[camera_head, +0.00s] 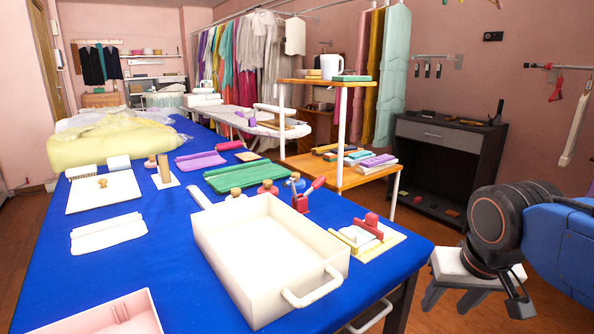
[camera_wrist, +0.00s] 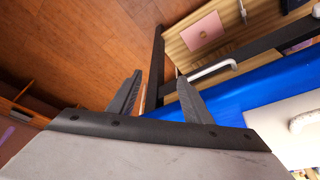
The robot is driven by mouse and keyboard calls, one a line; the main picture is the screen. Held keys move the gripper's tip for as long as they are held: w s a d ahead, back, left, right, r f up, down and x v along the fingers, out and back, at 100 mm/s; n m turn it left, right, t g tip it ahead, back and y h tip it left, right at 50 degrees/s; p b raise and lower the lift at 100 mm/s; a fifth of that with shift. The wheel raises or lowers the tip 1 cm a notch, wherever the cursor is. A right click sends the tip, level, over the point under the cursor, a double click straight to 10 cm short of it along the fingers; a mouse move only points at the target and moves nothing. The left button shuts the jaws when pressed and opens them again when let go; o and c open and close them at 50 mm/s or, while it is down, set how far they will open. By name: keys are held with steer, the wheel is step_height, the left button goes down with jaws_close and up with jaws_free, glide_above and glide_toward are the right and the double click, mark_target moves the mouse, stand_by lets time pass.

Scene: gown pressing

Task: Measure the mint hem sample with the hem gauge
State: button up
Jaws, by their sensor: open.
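My gripper (camera_wrist: 159,74) is open, with nothing between its fingers in the wrist view. In the head view my arm is at the far right, its end beyond the blue table's right edge. A small pale board (camera_head: 388,246) at the table's right corner carries a red block-like piece (camera_head: 366,229) and a yellow strip (camera_head: 343,241). I cannot tell whether any of these is the hem gauge. No cloth can be surely told as the mint hem sample. A green folded cloth (camera_head: 244,176) lies mid-table, and small coloured pieces (camera_head: 357,156) lie on the wooden shelf.
A large white tray (camera_head: 231,285) with a handle stands on the blue table (camera_head: 158,262). A pink tray (camera_head: 139,312) is at the front left. A stool (camera_head: 449,264) stands under my arm. A dark cabinet (camera_head: 447,133) stands behind. Wooden floor is open between table and cabinet.

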steer(key=s+f+n, duration=0.1)
steer(key=s+f, duration=0.3)
steer(key=f, duration=0.2)
steer(key=shift+s+d+n+t, duration=0.3)
steer(key=shift+s+d+t, duration=0.05)
steer(key=shift+t, duration=0.05)
stand_by(0.8)
steer(key=o, duration=0.5)
steer(key=shift+r, duration=0.1)
steer(key=o, duration=0.9)
steer(key=shift+w+a+r, duration=0.15)
steer(key=shift+w+r, duration=0.75)
steer(key=shift+r, duration=0.25)
step_height(320, 180, up, 23)
steer(key=m+g, duration=0.5)
steer(key=m, duration=0.6)
glide_above(371, 215)
step_height(371, 215, down, 17)
steer(key=shift+f, duration=0.15)
